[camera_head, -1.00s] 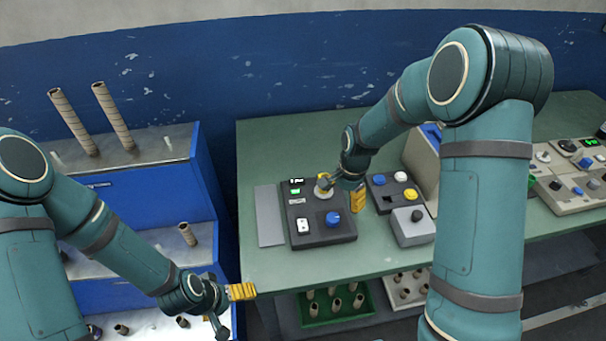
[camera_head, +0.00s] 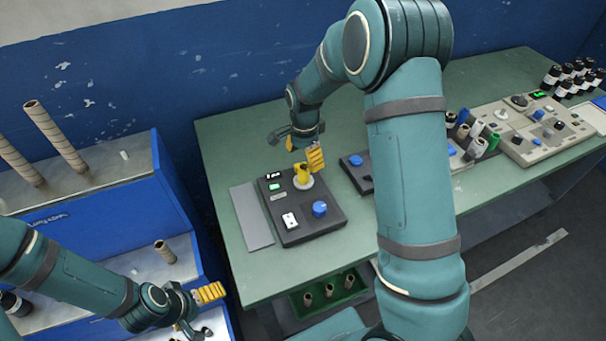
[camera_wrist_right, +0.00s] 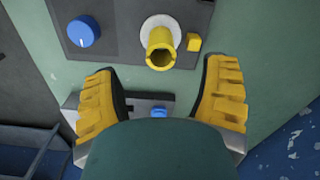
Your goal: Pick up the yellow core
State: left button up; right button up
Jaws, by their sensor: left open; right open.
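The yellow core (camera_head: 302,175) is a short hollow tube standing on a round white seat on the dark control panel (camera_head: 331,222). In the right wrist view the core (camera_wrist_right: 160,47) shows its open end, on the white disc. My right gripper (camera_head: 304,150) is open and empty, just behind and above the core. In the wrist view its yellow-padded fingers are spread wide, with the core beyond them, between their lines and apart from both. My left gripper (camera_head: 200,310) is open and empty at the lower left, by the blue shelf unit.
The panel also has a blue knob (camera_head: 320,209) and a small yellow button (camera_wrist_right: 194,42). A grey plate (camera_head: 251,217) lies left of it. Other control boxes (camera_head: 540,130) and bottles stand at the right. Tall brown tubes (camera_head: 55,135) stand on the blue shelf unit.

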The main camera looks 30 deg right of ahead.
aim_at(304, 169)
jog(key=shift+w+f+b, duration=0.1)
jog(key=shift+f+b, duration=0.4)
jog(key=shift+f, duration=2.8)
jog(key=c, duration=1)
